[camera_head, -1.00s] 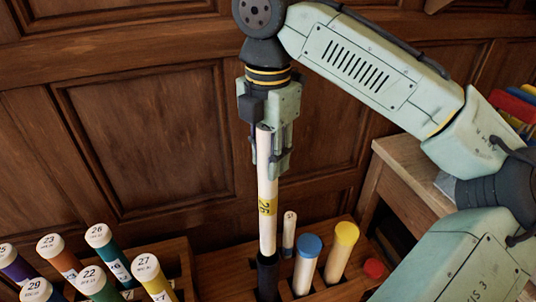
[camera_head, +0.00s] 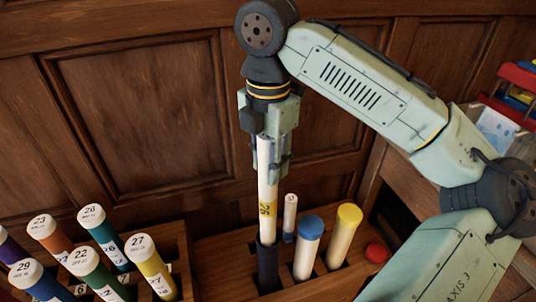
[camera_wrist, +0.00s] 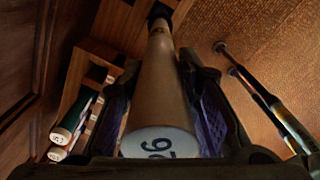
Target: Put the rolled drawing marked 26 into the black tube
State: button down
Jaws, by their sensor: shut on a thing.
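The rolled drawing (camera_head: 265,190) is a long pale roll with a yellow band marked 26, held upright. My gripper (camera_head: 268,168) is shut around its upper part. The roll's lower end is hidden inside the mouth of the black tube (camera_head: 267,268), which stands upright in a slot of the wooden rack. In the wrist view the roll's white end (camera_wrist: 160,143) shows the number 26, and its far end runs into the dark tube mouth (camera_wrist: 159,12).
Blue-capped (camera_head: 308,248) and yellow-capped (camera_head: 342,237) pale tubes and a thin pale tube (camera_head: 289,218) stand just right of the black tube. A red cap (camera_head: 376,253) is farther right. Several numbered, white-capped coloured tubes (camera_head: 110,245) fill the left rack. A panelled wall stands behind.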

aim_at(268, 195)
jog(key=shift+f+b, duration=1.95)
jog(key=shift+f, duration=2.7)
jog(key=c, duration=1.1)
grip_release()
notch_tip(268, 195, up, 12)
